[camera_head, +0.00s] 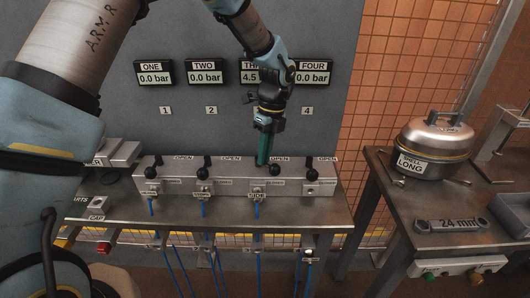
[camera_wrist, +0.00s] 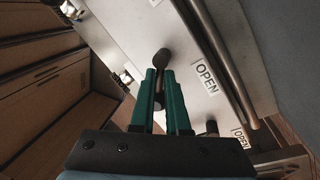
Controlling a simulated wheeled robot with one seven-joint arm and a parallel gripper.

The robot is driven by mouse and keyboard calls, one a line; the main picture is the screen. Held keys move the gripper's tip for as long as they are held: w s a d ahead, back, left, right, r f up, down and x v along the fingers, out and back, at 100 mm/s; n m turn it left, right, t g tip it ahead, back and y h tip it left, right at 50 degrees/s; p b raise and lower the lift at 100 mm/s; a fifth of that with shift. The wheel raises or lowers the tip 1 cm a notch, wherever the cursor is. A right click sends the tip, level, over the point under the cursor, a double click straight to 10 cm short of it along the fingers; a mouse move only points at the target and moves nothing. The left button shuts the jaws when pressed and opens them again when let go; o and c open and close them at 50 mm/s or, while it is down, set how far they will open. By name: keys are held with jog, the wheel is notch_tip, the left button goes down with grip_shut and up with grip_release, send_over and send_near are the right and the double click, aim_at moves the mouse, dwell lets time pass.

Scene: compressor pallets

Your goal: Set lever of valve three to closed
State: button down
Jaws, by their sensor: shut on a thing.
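The valve block (camera_head: 228,182) is a grey bar on the bench with a row of black-knobbed levers and OPEN labels. The lever of valve three (camera_head: 275,170) is the third from the left, below the THREE display (camera_head: 249,72), which reads 4.5 and is partly hidden by my arm. My gripper (camera_head: 263,162) points down at this lever with its green fingers. In the wrist view, the lever's dark round knob (camera_wrist: 161,57) shows at the tips of the green fingers (camera_wrist: 163,80), which are shut on it. An OPEN label (camera_wrist: 206,79) lies to the right of the knob.
Displays ONE (camera_head: 154,73), TWO (camera_head: 205,73) and FOUR (camera_head: 313,73) read 0.0 bar. Neighbouring levers two (camera_head: 203,174) and four (camera_head: 312,175) stand on either side. Blue hoses (camera_head: 203,208) hang below the block. A side bench (camera_head: 395,205) on the right bears a metal pot-shaped vessel (camera_head: 434,145).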

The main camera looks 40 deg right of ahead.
jog(key=m, duration=0.1)
jog(key=m+p, duration=0.1)
jog(key=m, duration=0.2)
jog(key=shift+s+a+r+m+t+p, duration=0.15)
jog(key=shift+a+m+t+p, duration=0.15)
jog(key=shift+a+t, duration=0.1)
jog(key=shift+a+m+t+p, duration=0.2)
jog(key=shift+m+p, duration=0.35)
jog(key=shift+m, duration=0.7)
jog(key=shift+a+m+t+p, duration=0.2)
jog(key=shift+m+p, duration=0.35)
jog(key=shift+m, duration=0.7)
jog(key=c, duration=0.9)
grip_release()
jog(key=b+v, duration=0.2)
jog(key=v, duration=0.8)
jog(key=shift+a+r+b, duration=0.1)
jog(key=shift+r+b, duration=0.15)
jog(key=shift+b, duration=0.05)
jog(key=shift+a, duration=0.1)
